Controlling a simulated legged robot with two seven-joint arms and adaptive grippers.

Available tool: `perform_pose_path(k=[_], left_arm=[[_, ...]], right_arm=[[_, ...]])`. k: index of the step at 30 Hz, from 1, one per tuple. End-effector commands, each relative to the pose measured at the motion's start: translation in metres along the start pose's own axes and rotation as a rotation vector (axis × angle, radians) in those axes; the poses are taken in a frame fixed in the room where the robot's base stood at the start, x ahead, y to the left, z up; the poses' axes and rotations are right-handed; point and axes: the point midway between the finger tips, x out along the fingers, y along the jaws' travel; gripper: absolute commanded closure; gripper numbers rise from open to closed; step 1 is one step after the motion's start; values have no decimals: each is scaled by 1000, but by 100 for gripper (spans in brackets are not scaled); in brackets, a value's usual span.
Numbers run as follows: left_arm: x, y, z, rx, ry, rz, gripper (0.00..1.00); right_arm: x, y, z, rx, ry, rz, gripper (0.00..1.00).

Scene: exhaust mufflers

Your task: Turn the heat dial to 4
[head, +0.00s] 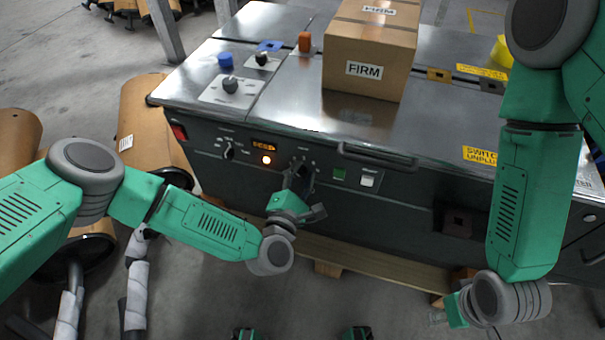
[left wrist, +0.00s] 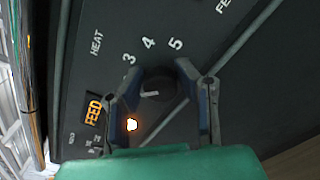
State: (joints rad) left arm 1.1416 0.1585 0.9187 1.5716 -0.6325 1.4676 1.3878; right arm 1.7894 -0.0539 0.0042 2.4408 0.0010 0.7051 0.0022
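The heat dial (left wrist: 160,82) is a dark round knob on the dark front panel of the machine. In the left wrist view it sits below the numbers 3, 4 and 5, beside the word HEAT. A light mark shows on its lower part; which number it points to is unclear. My left gripper (head: 300,182) is at the dial, which it mostly covers in the head view. In the left wrist view the fingers (left wrist: 168,88) stand on both sides of the knob; firm contact is not clear. My right gripper (head: 448,312) hangs low before the panel, its fingers barely visible.
Left of the dial are a lit orange indicator (head: 266,160), a FEED display (head: 264,147) and another knob (head: 229,151). A green button (head: 339,175) and a white switch (head: 367,180) are to the right. A handle bar (head: 390,161) crosses the panel; a FIRM box (head: 367,50) stands on top.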

Motion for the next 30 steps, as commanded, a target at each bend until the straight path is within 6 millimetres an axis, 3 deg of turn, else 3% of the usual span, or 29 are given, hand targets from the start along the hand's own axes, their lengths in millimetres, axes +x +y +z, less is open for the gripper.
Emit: perform_pose_path(k=[13, 30], left_arm=[[-5, -6, -3, 129, 8, -15, 100], [-5, -6, -4, 646, 5, -19, 100]], right_arm=[[-3, 0, 0, -1, 0, 0, 60], [-18, 0, -1, -1, 0, 0, 60]])
